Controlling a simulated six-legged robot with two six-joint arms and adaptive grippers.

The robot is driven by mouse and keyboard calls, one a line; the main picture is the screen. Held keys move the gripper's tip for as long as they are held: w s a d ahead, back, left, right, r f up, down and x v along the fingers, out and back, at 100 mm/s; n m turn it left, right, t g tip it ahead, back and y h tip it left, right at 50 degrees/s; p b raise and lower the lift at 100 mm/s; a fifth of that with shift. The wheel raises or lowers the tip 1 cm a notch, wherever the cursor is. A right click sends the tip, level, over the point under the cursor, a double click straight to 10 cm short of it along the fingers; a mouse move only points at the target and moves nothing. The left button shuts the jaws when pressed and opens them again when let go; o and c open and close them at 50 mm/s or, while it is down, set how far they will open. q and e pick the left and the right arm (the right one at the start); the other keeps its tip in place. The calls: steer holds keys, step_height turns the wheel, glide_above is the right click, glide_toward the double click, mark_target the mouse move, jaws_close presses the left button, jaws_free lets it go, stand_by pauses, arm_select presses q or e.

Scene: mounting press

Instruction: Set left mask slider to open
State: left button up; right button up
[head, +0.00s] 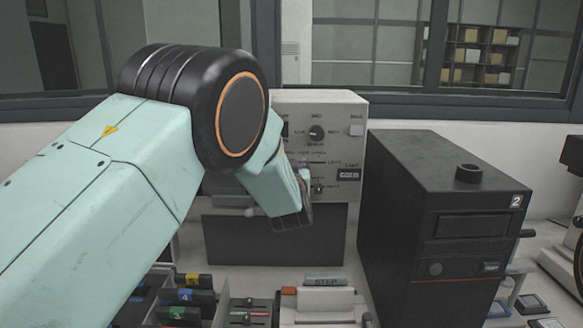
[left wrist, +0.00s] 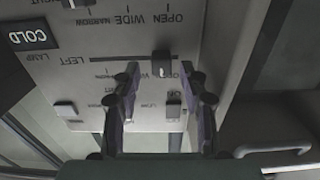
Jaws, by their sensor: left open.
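The control panel (head: 345,130) stands on the cream unit behind my left arm. In the left wrist view the panel appears upside down, with the LEFT label (left wrist: 77,60) beside a horizontal slot. My right gripper is not in view.
Other knobs sit close by on the panel: one (left wrist: 173,108) between the fingers and one (left wrist: 65,110) to the left. A large black box (head: 440,210) stands right of the unit. Small trays and parts crowd the bench.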

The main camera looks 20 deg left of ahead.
arm_select(q)
steer(key=shift+w+a+f, duration=0.2)
steer(key=shift+c, duration=1.4)
jaws_close()
steer(key=shift+r, duration=0.1)
